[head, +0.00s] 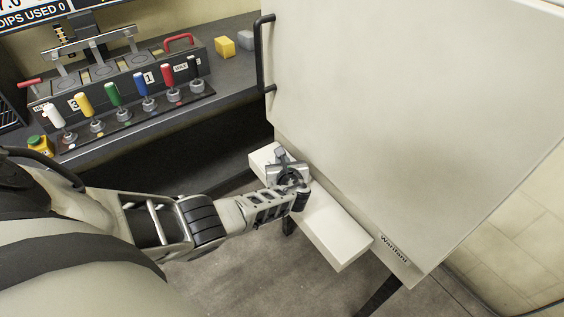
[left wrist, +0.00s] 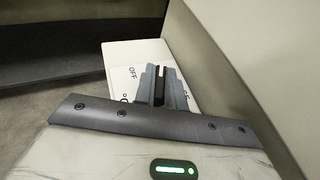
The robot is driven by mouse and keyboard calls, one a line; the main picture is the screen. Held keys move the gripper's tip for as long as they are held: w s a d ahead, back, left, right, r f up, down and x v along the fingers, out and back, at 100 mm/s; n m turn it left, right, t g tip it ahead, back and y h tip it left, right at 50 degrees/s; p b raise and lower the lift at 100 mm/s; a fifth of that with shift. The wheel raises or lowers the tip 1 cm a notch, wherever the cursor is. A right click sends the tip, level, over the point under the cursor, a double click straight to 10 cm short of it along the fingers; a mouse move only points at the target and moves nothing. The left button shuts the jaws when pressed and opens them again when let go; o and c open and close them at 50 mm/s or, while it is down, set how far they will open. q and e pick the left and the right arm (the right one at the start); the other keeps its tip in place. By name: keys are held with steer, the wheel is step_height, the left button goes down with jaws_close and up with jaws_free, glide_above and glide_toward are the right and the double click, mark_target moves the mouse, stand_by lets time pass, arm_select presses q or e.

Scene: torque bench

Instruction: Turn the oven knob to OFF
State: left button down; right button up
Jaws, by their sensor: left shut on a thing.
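The oven (head: 410,110) is a large cream box filling the right of the head view. A white control panel (head: 335,225) juts out along its lower edge. My left gripper (head: 290,178) is over the panel's far end. In the left wrist view its grey fingers are shut on the dark oven knob (left wrist: 159,84), which has a light mark on top. The word OFF (left wrist: 132,73) is printed on the panel to the left of the knob. Another label to the right is partly hidden by a finger. The knob is mostly hidden in the head view. My right gripper is not in view.
A dark bench (head: 235,85) at the back left carries a row of coloured levers (head: 145,97) and small blocks. The oven's black door handle (head: 264,55) stands out above the panel. Open floor (head: 250,275) lies below my left arm.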

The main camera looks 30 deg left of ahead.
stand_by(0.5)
arm_select(q)
steer(key=c, duration=1.5)
jaws_free()
steer(key=shift+g, duration=0.3)
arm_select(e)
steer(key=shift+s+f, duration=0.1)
arm_select(q)
steer(key=shift+o, duration=0.2)
steer(key=shift+s+d+r, duration=0.15)
steer(key=shift+r, duration=0.05)
steer(key=p+v, duration=0.3)
steer(key=v, duration=0.1)
steer(key=shift+s+d+r, duration=0.2)
steer(key=shift+s+d, duration=0.05)
steer(key=p+v, duration=0.2)
steer(key=v, duration=0.8)
steer(key=shift+s+d, duration=0.2)
steer(key=shift+s, duration=0.05)
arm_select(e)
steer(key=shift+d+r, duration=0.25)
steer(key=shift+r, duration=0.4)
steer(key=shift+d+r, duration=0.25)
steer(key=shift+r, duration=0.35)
arm_select(q)
steer(key=shift+f, duration=0.15)
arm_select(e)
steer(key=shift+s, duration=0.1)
